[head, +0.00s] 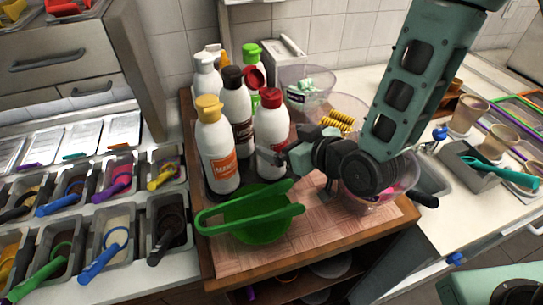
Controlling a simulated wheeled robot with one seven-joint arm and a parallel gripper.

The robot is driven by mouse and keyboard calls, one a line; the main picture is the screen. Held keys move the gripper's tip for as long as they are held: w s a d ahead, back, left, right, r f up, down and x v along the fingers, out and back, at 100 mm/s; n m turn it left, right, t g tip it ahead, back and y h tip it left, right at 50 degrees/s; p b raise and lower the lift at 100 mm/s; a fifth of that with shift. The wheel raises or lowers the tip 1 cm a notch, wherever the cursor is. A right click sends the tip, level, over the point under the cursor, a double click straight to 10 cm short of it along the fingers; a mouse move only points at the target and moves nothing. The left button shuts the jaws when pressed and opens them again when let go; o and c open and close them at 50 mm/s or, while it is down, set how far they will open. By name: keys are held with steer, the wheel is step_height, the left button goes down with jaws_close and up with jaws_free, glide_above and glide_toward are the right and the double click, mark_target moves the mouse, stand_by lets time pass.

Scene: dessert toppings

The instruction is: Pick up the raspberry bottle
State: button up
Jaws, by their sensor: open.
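A white bottle with a red cap (271,125) stands upright at the front right of the bottle group on the wooden cart; it looks like the raspberry bottle, but its label is mostly hidden and cannot be read. My gripper (279,153) is open and empty, pointing left at the lower part of this bottle. It is very close to the bottle and partly covers its lower right side; I cannot tell whether they touch.
A mango bottle with a yellow cap (215,150), a brown-capped bottle (236,105) and a green-capped bottle (252,58) crowd nearby. Clear bowls (308,82) stand behind. Topping bins (115,180) line the left.

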steer(key=shift+w+a, duration=0.1)
steer(key=shift+w+a+f, duration=0.1)
steer(key=shift+w+a, duration=0.1)
steer(key=shift+p+x, duration=1.15)
steer(key=shift+x, duration=1.15)
steer(key=c, duration=1.1)
steer(key=shift+o, duration=0.3)
